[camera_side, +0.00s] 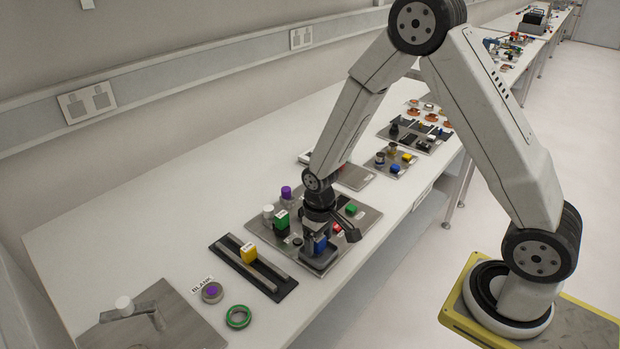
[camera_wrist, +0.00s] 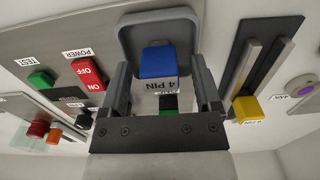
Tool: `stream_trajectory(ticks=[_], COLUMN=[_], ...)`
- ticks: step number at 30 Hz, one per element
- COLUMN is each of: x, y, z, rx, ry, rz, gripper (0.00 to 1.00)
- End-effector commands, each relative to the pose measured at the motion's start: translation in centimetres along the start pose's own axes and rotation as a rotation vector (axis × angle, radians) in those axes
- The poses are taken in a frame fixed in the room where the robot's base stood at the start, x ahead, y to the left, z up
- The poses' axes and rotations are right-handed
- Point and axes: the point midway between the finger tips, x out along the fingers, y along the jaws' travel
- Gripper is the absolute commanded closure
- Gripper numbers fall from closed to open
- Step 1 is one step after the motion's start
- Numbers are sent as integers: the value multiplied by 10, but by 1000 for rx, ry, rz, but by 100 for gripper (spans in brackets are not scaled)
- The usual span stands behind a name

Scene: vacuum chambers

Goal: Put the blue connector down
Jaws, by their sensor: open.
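The blue connector (camera_wrist: 157,62) is a blue block with a white label reading "4 PIN". In the wrist view it sits within a grey rounded frame or tray (camera_wrist: 126,33). My gripper (camera_wrist: 163,88) is open, with one finger on each side of the connector's label end and visible gaps between. In the side view, my gripper (camera_side: 320,237) is low over the front of the metal plate, at the blue connector (camera_side: 320,244), which it partly hides. Whether the connector's underside is fully seated cannot be told.
A yellow connector (camera_side: 249,253) stands on a black railed base (camera_side: 270,283) to the left. Bare table lies at front right.

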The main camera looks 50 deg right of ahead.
Motion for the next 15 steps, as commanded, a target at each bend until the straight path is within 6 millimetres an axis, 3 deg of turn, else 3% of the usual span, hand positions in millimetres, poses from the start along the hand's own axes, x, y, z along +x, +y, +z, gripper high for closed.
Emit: stream_trajectory(ticks=[15], x=[-57], y=[0], z=[-1], rx=[0], ry=[4], rz=[0], gripper=[19])
